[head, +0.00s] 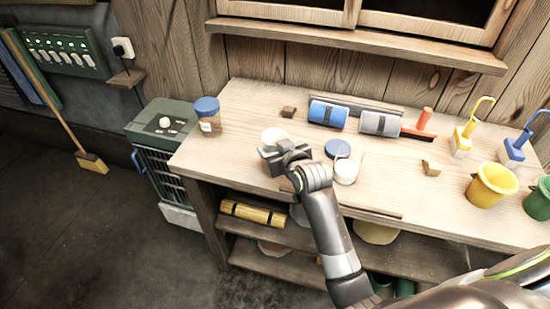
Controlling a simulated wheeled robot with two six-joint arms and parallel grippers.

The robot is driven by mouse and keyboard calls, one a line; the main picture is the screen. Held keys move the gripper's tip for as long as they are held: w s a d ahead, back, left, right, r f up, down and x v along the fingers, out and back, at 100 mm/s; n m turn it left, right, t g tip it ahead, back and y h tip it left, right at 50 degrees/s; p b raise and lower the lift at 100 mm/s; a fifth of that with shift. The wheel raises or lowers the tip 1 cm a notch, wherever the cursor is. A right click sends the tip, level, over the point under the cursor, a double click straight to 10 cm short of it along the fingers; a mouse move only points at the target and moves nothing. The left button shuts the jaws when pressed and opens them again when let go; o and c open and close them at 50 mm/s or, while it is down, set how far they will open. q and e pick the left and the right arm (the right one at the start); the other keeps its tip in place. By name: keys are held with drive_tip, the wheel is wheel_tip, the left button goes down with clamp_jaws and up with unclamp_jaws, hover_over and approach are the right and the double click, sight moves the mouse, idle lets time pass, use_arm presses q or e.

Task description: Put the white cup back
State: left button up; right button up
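A white round object (271,134), which looks like the white cup, is at the left part of the wooden workbench (245,100). My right gripper (271,151) is right at its near side and hides its lower part. I cannot tell whether the fingers are closed on it or whether it rests on the bench. A second white, cup-like container (345,172) stands to the right of my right arm, just in front of a blue round lid or jar (338,149). My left gripper is not in view.
A blue-lidded jar (207,115) stands at the bench's left end. Blue and grey rolls (328,114) (380,123) lie at the back, with a small wooden block (288,112) beside them. A yellow bucket (492,185) and green bucket (540,200) stand at right. Shelves are below.

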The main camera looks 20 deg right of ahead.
wheel_tip(320, 180, down, 3)
drive_tip(key=shift+d+f, duration=0.1)
drive_tip(key=shift+f, duration=0.1)
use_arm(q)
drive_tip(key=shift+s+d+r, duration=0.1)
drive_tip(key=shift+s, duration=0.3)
use_arm(e)
drive_tip(key=shift+f, duration=0.3)
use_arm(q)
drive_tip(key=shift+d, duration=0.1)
use_arm(e)
drive_tip(key=shift+f, duration=0.1)
drive_tip(key=o, duration=1)
drive_tip(key=shift+s+r, duration=0.1)
drive_tip(key=shift+r, duration=0.1)
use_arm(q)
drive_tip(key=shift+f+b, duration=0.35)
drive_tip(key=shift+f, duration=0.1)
use_arm(e)
drive_tip(key=v, duration=1.2)
drive_tip(key=shift+f, duration=0.2)
